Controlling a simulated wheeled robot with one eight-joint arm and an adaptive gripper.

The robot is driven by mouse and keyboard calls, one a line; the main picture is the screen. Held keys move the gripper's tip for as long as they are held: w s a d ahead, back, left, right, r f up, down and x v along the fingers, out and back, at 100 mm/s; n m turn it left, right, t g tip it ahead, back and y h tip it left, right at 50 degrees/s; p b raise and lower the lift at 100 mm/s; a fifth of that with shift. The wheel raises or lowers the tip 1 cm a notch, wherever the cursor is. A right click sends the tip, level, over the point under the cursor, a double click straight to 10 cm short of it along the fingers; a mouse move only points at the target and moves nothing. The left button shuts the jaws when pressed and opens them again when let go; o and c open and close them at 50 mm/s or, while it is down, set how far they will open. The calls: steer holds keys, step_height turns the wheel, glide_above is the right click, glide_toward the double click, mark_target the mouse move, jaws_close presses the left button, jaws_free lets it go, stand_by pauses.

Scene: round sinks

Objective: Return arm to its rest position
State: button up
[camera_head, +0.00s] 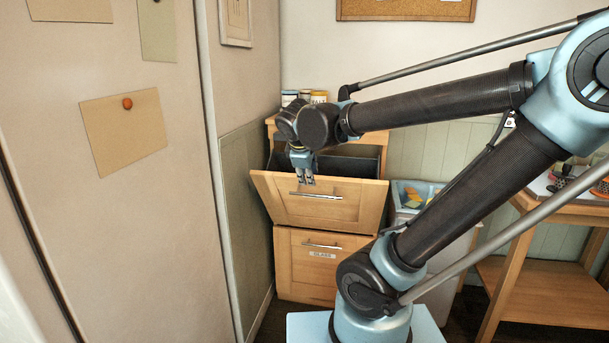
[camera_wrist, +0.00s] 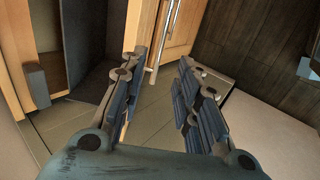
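My gripper (camera_head: 303,176) hangs at the end of my outstretched arm, in front of the upper drawer (camera_head: 335,206) of a wooden cabinet. The drawer front is tilted open, with a dark inside behind it. In the wrist view my gripper (camera_wrist: 160,85) has its two fingers apart, with nothing between them. The drawer's metal handle (camera_head: 316,195) is close to the fingertips in the head view. It also shows beyond the fingers in the wrist view (camera_wrist: 163,38). I cannot tell if the fingers touch it.
A lower drawer (camera_head: 305,262) labelled "GLASS" is shut. A bin with colourful items (camera_head: 412,195) stands right of the cabinet, partly behind my arm. A wooden table (camera_head: 560,220) is at the right. A tall panel (camera_head: 120,200) closes off the left. Jars (camera_head: 318,97) stand on the cabinet.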

steer(key=s+d+f+m+g+y, duration=0.1)
steer(key=s+d+f+m+g, duration=0.1)
steer(key=s+d+f+m, duration=0.4)
steer(key=s+d+f+m+g+y, duration=0.1)
steer(key=s+d+f+m+g, duration=0.2)
steer(key=s+d+f+m, duration=0.3)
steer(key=s+f+m, duration=0.2)
steer(key=s+f, duration=0.1)
steer(key=s, duration=0.2)
steer(key=shift+s+d+f+m, duration=0.15)
steer(key=shift+d+f+m, duration=0.05)
steer(key=shift+f+m, duration=0.1)
steer(key=shift+w+f, duration=0.2)
steer(key=shift+w, duration=0.25)
